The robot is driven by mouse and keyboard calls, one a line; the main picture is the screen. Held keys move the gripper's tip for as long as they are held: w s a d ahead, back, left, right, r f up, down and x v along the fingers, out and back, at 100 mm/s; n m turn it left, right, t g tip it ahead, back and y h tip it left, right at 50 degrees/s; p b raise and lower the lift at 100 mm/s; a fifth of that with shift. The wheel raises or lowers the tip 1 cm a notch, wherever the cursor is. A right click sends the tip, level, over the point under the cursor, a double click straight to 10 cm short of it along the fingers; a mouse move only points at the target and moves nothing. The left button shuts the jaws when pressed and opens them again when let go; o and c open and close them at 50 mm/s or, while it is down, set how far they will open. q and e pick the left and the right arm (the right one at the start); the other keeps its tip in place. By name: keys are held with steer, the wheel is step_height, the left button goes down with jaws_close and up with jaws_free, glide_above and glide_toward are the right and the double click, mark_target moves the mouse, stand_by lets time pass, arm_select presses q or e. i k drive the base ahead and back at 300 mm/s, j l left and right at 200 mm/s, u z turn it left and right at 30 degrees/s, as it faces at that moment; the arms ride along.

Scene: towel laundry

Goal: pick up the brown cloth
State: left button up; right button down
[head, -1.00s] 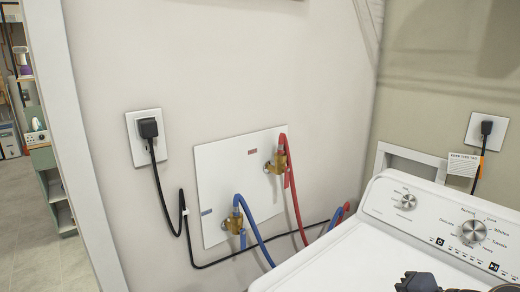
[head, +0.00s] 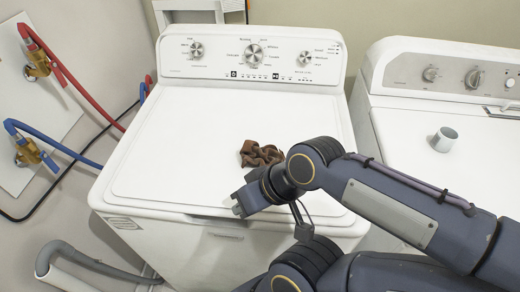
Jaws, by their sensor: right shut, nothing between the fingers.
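The brown cloth (head: 258,153) lies crumpled on the white lid of the left washing machine (head: 180,135), right of the lid's middle. Part of it is hidden behind my right arm. My right gripper (head: 238,208) is over the front edge of that lid, nearer to me than the cloth and a little to its left. It is shut and empty, apart from the cloth in the picture. My left gripper is not in view.
A second white machine (head: 400,110) stands at the right with a small grey cup (head: 444,139) on top. Red (head: 62,72) and blue hoses (head: 50,146) run along the left wall. A grey drain hose (head: 95,264) lies at the lower left. The lid's left half is clear.

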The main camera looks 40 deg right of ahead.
mark_target(251, 153)
steer(key=z, duration=1.55)
steer(key=j+u, duration=0.25)
steer(key=j, duration=0.3)
steer(key=i+j+u, duration=0.25)
steer(key=j, duration=0.25)
steer(key=k, duration=0.1)
